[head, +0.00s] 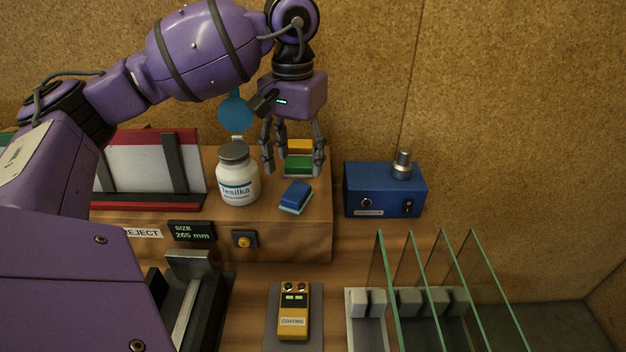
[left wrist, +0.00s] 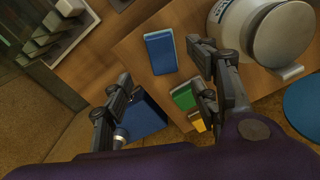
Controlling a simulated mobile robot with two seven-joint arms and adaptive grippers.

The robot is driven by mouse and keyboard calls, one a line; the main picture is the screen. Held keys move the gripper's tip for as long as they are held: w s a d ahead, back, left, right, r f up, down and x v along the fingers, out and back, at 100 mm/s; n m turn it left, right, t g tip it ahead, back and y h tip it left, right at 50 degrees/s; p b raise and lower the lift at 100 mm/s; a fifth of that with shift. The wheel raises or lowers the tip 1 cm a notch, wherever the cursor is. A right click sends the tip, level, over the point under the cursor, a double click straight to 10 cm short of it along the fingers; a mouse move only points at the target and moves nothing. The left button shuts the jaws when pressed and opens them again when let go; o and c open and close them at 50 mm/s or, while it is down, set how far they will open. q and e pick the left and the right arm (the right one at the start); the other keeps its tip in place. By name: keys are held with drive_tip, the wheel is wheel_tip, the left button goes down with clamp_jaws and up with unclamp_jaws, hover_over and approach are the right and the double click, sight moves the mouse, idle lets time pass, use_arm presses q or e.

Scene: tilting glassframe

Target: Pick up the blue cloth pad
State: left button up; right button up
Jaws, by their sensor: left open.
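The blue cloth pad (head: 296,194) lies on the raised wooden shelf, to the right of the white Tesilka jar (head: 238,177). It has a dark blue top and a paler lower layer. My left gripper (head: 293,170) is above the shelf, fingers pointing down, open and empty, behind the pad in the head view. In the left wrist view the pad (left wrist: 160,53) lies beyond the open fingertips (left wrist: 160,68), apart from both. My right gripper is not in view.
A green pad (head: 298,164) and a yellow pad (head: 300,146) lie behind the blue one. A blue box with a knob (head: 385,190) stands to the right. Upright glass panes (head: 415,270) stand in a rack at front right. An orange coating gauge (head: 293,312) lies in front.

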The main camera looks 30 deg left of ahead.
sight(295, 193)
use_arm(q)
drive_tip(key=shift+s+f, duration=0.1)
drive_tip(key=shift+f, duration=0.3)
drive_tip(key=shift+s+f+p, duration=0.2)
drive_tip(key=shift+s+f, duration=0.05)
drive_tip(key=shift+f, duration=0.4)
drive_tip(key=shift+s+f+p, duration=0.2)
drive_tip(key=shift+s+f, duration=0.05)
drive_tip(key=shift+f, duration=0.35)
drive_tip(key=f, duration=0.4)
drive_tip(key=shift+w+a+p, duration=0.1)
drive_tip(key=shift+w+p, duration=0.1)
drive_tip(key=shift+p, duration=0.15)
drive_tip(key=c, duration=1.2)
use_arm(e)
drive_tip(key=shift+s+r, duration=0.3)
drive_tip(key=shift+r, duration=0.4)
use_arm(q)
drive_tip(key=shift+c, duration=0.2)
